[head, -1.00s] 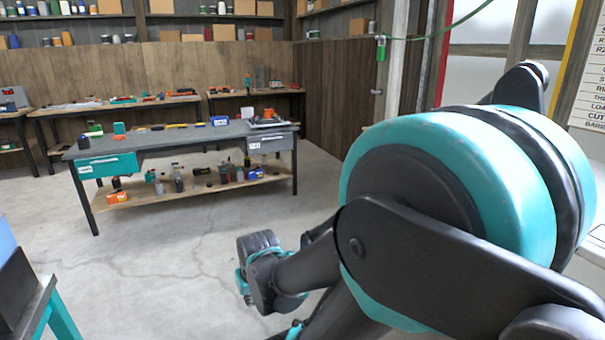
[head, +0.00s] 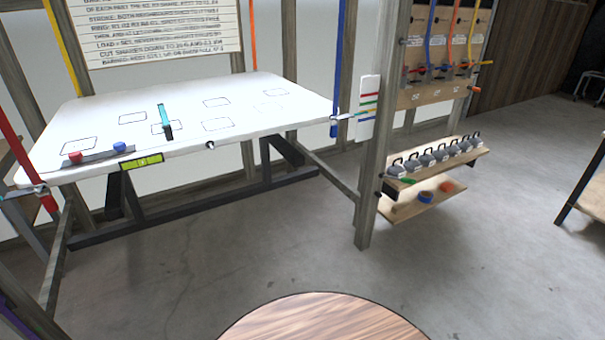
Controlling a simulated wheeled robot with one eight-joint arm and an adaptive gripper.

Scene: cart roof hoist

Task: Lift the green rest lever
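A long white panel (head: 225,115) lies tilted on a dark frame at the left. A similar grey-and-teal piece (head: 35,189) sits at the panel's left end by a red strap (head: 22,150). My gripper is out of view.
A wooden post (head: 376,170) stands right of the panel, with a striped card (head: 368,107). A shelf of several weights (head: 438,156) is beyond it. A round wooden top (head: 325,322) is close in front. The concrete floor between is clear.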

